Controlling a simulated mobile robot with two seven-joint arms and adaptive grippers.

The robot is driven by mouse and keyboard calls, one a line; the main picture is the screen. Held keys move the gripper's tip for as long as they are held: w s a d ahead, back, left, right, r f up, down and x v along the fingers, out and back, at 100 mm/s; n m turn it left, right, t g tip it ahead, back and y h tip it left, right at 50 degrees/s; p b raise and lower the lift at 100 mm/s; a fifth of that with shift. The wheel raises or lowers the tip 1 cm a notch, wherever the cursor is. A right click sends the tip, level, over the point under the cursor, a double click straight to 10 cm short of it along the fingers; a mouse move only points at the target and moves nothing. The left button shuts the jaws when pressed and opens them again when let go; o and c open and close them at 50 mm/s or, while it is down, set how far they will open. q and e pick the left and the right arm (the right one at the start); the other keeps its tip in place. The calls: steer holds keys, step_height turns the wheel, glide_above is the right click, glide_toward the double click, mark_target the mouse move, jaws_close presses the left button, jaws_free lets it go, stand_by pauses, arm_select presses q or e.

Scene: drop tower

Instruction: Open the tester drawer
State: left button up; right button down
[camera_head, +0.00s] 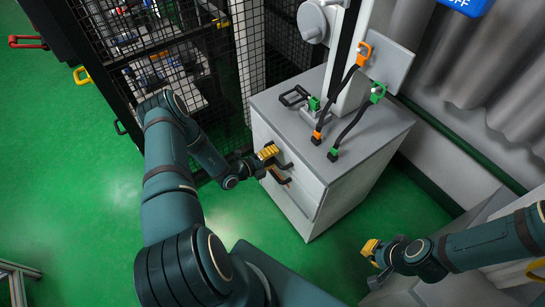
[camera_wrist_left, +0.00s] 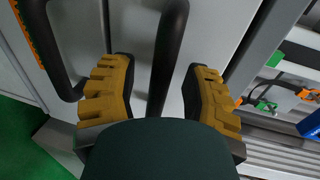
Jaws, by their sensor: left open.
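The tester cabinet (camera_head: 340,172) is a light grey box with a grey top, and its drawer front (camera_head: 303,197) faces left. Black bar handles (camera_head: 284,166) stand out from this front, which looks closed. My left gripper (camera_head: 267,153) is at the handles. In the left wrist view its yellow-padded fingers (camera_wrist_left: 158,95) are open, with one black handle bar (camera_wrist_left: 168,55) between them. Another black handle (camera_wrist_left: 52,50) lies left of the fingers. Contact with the bar cannot be told. My right gripper (camera_head: 372,254) is low at the right, away from the cabinet; its opening is unclear.
A black mesh fence (camera_head: 170,60) rises behind my left arm. A corrugated grey curtain (camera_head: 480,70) is at the right. The green floor (camera_head: 255,215) before the drawer front is clear.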

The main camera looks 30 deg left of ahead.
arm_select(q)
steer(key=shift+c, duration=0.4)
jaws_close()
steer(key=f+v, duration=0.1)
steer(key=v, duration=0.7)
steer(key=f+v, duration=0.2)
steer(key=v, duration=0.7)
steer(key=shift+s+a+f+p, duration=0.25)
steer(key=shift+s+f+p, duration=0.05)
steer(key=shift+o, duration=0.4)
jaws_free()
steer(key=shift+s, duration=0.1)
steer(key=v, duration=1.1)
steer(key=shift+s+a, duration=0.25)
steer(key=shift+s, duration=0.1)
steer(key=shift+s, duration=0.1)
